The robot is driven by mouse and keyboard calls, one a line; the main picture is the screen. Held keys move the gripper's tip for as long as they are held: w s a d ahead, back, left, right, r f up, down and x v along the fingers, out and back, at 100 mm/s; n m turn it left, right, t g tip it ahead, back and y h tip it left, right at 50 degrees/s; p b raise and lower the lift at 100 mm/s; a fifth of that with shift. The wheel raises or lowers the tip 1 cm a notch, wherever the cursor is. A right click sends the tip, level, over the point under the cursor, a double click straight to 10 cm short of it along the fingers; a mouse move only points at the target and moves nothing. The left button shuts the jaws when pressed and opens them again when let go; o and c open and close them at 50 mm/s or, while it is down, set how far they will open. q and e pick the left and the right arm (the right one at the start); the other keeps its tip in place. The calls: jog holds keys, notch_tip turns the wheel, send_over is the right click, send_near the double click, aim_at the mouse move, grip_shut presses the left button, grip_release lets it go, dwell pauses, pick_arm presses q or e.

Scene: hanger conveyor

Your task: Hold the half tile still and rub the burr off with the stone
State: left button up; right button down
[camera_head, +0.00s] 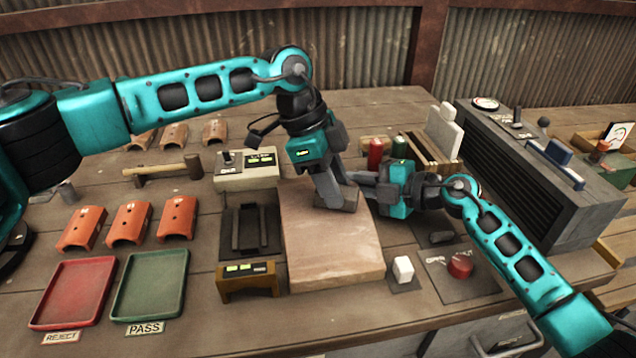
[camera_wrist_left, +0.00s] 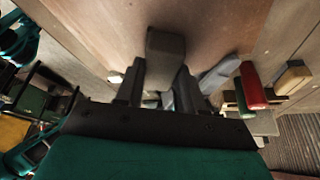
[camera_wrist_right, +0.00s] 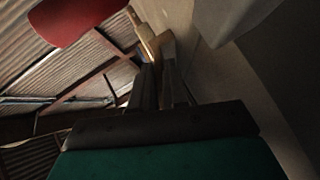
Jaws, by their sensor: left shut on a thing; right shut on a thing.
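My left gripper (camera_head: 332,190) points down over the pale board (camera_head: 335,255). It is shut on a grey block, which looks like the stone (camera_wrist_left: 165,58); the block also shows low over the board in the head view (camera_head: 350,200). My right gripper (camera_head: 366,178) reaches in from the right, close beside the left fingertips. In the right wrist view its fingers (camera_wrist_right: 157,85) are close together, with a tan piece (camera_wrist_right: 166,45) at their tips; I cannot tell whether they hold that piece. I cannot make out the half tile or its burr between the grippers.
Behind stand a red bottle (camera_head: 375,153), a green one and a wooden rack (camera_head: 432,155). Left are a dark fixture (camera_head: 250,230), orange tiles (camera_head: 128,222), a red tray (camera_head: 73,292) and a green tray (camera_head: 150,285).

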pick_arm(q)
jog(key=shift+w+d, duration=0.15)
jog(key=shift+d, duration=0.65)
jog(key=shift+a+r, duration=0.1)
jog(key=shift+r, duration=4)
pick_arm(e)
jog(key=c, duration=1.1)
grip_release()
jog(key=shift+o, duration=0.2)
jog(key=shift+d, duration=0.15)
jog(key=v, duration=1.1)
jog(key=shift+s+d+r, duration=0.1)
jog(key=shift+s+d, duration=0.2)
